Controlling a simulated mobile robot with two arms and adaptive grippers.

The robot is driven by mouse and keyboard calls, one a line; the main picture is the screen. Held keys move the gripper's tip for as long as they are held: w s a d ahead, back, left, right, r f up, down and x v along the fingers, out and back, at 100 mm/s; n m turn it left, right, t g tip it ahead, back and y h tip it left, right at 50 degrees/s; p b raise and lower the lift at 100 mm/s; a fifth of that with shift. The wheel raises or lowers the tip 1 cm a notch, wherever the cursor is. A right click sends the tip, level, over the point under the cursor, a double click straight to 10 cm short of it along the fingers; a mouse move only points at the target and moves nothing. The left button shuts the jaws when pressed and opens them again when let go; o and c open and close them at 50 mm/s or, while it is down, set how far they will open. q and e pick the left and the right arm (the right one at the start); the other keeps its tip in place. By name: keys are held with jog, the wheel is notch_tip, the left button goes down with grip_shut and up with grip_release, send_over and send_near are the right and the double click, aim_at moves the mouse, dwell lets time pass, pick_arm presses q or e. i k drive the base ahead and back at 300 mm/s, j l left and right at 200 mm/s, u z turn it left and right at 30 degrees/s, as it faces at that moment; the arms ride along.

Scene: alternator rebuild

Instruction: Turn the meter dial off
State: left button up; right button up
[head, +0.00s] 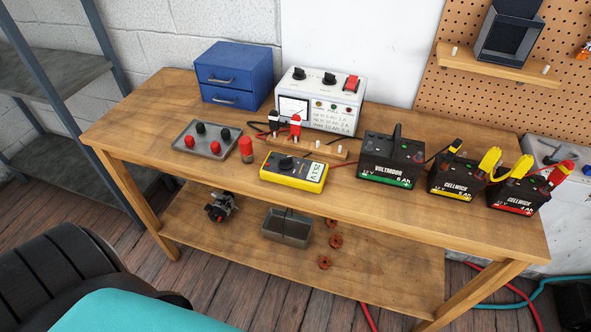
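The yellow meter (267,174) lies face up near the front edge of the wooden bench, in front of the white bench unit. Its black round dial (287,162) sits left of centre on a dark face; which mark it points to is too small to tell. The pale display (313,171) at its right end shows dark digits, turned sideways and hard to read. Neither of my grippers is in the head view, and nothing touches the dial.
The white bench unit (345,97) has knobs, a gauge and a red switch. The bench front edge is clear.

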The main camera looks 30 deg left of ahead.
aim_at(286, 163)
jog(key=u, duration=1.2)
